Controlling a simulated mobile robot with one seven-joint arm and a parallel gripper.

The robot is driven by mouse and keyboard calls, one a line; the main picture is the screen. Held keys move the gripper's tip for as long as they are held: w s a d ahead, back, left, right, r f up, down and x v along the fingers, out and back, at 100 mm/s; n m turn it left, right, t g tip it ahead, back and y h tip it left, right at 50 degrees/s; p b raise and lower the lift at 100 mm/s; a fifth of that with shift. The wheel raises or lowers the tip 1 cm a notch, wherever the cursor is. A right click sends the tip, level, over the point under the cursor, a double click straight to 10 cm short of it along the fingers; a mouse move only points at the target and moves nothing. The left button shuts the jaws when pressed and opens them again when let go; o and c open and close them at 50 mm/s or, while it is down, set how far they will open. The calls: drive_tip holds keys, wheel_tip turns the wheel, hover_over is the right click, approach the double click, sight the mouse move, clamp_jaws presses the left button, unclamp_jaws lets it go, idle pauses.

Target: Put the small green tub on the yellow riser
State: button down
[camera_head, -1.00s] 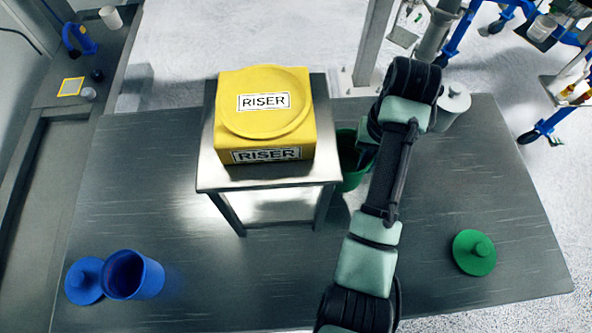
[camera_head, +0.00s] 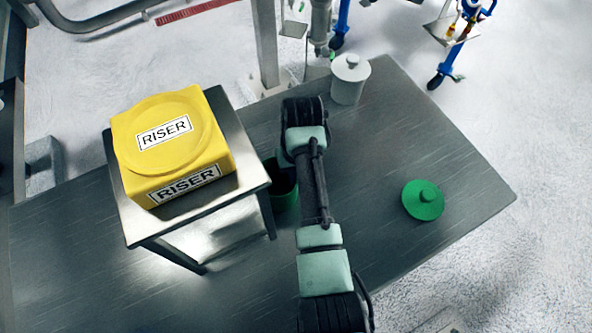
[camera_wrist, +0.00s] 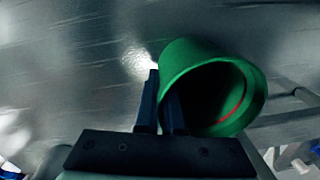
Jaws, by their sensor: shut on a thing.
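The small green tub (camera_head: 284,193) is just right of the small metal stand in the head view, partly hidden by my arm. In the wrist view the tub (camera_wrist: 196,58) is tilted, with its open mouth toward the camera and a red line inside. My gripper (camera_wrist: 163,88) is shut on the tub's wall, one finger inside the mouth and one outside. In the head view my arm hides the gripper. I cannot tell whether the tub touches the table. The yellow riser (camera_head: 200,150), labelled RISER, sits on the stand with its round top bare.
The metal stand (camera_head: 232,118) stands on the dark metal table (camera_head: 385,235), close beside the tub. A green lid (camera_head: 423,200) lies on the table at the right. A lidded white container (camera_head: 350,80) stands at the back. The table between the lid and my arm is clear.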

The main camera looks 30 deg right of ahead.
drive_tip(key=shift+f, duration=0.1)
drive_tip(key=c, duration=1)
unclamp_jaws()
drive_tip(key=shift+c, duration=0.2)
